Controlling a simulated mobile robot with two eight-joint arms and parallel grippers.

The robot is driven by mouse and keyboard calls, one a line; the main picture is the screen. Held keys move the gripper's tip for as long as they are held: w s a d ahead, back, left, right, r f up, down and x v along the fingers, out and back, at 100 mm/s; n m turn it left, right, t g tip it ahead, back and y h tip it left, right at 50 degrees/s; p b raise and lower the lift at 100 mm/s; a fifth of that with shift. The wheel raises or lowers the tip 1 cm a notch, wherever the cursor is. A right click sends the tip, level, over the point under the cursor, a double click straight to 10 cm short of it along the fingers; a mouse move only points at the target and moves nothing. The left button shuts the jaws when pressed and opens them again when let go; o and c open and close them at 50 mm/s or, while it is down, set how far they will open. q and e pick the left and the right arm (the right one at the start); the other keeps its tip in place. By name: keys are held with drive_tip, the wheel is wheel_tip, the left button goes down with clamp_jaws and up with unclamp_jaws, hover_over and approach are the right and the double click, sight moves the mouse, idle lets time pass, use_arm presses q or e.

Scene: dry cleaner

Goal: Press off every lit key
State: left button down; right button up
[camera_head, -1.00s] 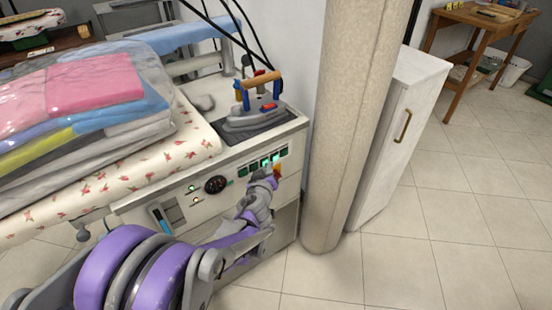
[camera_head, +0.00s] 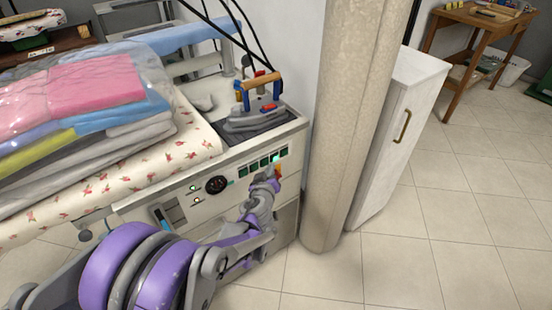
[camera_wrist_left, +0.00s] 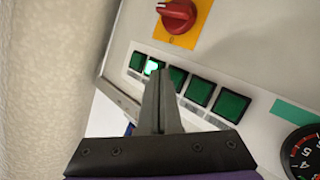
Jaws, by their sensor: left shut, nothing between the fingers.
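A row of several square green keys (camera_head: 254,167) is on the front panel of the ironing unit. In the left wrist view one key (camera_wrist_left: 153,67), second from the end farthest from the gauge, glows bright. The others, such as the wide dark green key (camera_wrist_left: 230,104), look unlit. The lit key also shows in the head view (camera_head: 275,158). My left gripper (camera_wrist_left: 161,74) is shut and empty, its tips in front of the row by the lit key and its neighbour; I cannot tell whether they touch. My right gripper is not in view.
A red knob on a yellow plate (camera_wrist_left: 179,14) is close to the keys. A black gauge (camera_head: 216,185) and small indicator lamps sit left of the row. An iron (camera_head: 258,110) rests above. A round pillar (camera_head: 350,120) stands close at right.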

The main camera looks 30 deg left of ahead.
sight(275, 158)
use_arm(q)
drive_tip(key=s+d+p, duration=0.2)
drive_tip(key=d, duration=0.3)
drive_tip(key=shift+s+d, duration=0.2)
drive_tip(key=shift+d, duration=0.1)
idle(2.1)
drive_tip(key=w+d+b, duration=0.2)
drive_tip(key=d, duration=0.2)
drive_tip(key=shift+w+a+b, duration=0.2)
drive_tip(key=shift+w+a, duration=0.5)
drive_tip(key=shift+a, duration=0.65)
drive_tip(key=shift+w+a+b, duration=0.15)
drive_tip(key=shift+w+a, duration=0.5)
drive_tip(key=shift+a, duration=0.7)
drive_tip(key=shift+w+a+b, duration=0.2)
drive_tip(key=shift+w+a, duration=0.5)
drive_tip(key=shift+a, duration=0.65)
drive_tip(key=shift+a, duration=0.1)
